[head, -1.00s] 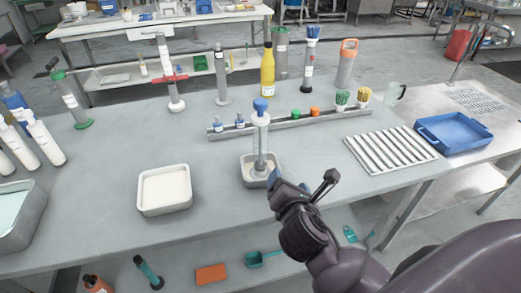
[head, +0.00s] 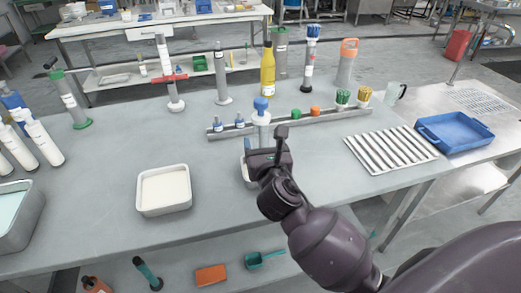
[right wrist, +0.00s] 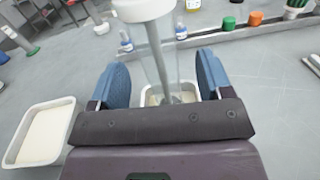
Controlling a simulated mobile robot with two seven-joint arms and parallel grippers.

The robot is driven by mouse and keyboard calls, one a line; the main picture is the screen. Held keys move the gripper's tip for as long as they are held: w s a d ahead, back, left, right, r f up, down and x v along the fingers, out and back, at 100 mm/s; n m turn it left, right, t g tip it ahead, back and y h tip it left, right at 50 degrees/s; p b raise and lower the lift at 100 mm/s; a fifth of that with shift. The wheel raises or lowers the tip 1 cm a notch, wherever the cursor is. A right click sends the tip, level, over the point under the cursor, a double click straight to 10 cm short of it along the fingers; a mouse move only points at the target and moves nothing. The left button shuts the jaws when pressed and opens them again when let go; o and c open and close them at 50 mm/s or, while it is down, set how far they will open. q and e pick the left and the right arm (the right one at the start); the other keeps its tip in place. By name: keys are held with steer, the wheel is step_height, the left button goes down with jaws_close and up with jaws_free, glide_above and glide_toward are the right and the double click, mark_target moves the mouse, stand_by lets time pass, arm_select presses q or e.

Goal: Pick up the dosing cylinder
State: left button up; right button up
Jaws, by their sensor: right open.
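The clear cylinder with a blue cap (head: 261,109), which I take for the dosing cylinder, stands upright in a small white tray (head: 244,170). My right gripper (head: 266,146) is open in front of it and hides its lower part in the head view. In the right wrist view the cylinder (right wrist: 163,45) rises between my two blue fingertips (right wrist: 163,76), with a gap on each side. The small tray (right wrist: 152,97) shows beyond the fingers. My left gripper is not in view.
A white tray of pale powder (head: 164,190) stands to the left. A grey rack (head: 290,126) with small bottles and coloured pieces lies behind. A ribbed tray (head: 390,150) and a blue tray (head: 453,132) are on the right. The table's front middle is clear.

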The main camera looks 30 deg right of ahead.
steer(key=x, duration=0.3)
steer(key=b+x, duration=0.1)
steer(key=shift+w+f, duration=0.2)
steer(key=shift+f, duration=0.15)
steer(key=shift+w+d, duration=0.1)
steer(key=shift+w, duration=0.2)
steer(key=shift+r, duration=0.1)
steer(key=c, duration=1.2)
steer(key=shift+r, duration=0.1)
